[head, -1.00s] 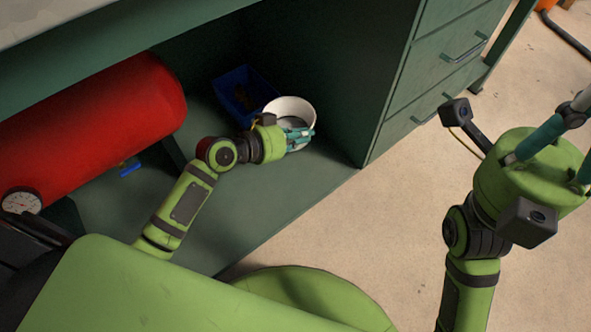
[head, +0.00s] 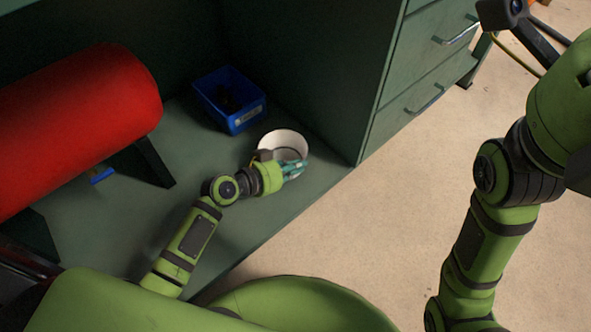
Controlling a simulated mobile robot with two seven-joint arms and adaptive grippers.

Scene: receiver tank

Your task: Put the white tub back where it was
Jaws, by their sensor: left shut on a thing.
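The white tub (head: 283,138) is at the right end of the green shelf, near its front corner. It stands apart from the blue bin, on the bin's front right side. My left gripper (head: 292,169) reaches in from the front left and is shut on the tub's near side. The gripper and wrist hide the tub's lower near part. I cannot tell whether the tub touches the shelf or is held just above it. My right arm rises at the right edge of the picture; its fingers are outside the frame.
The blue bin (head: 231,101) with dark contents sits at the back of the shelf (head: 150,222). A red tank (head: 78,125) lies on dark supports at the left. A green drawer cabinet (head: 425,75) borders the shelf on the right. Shelf between tank and bin is clear.

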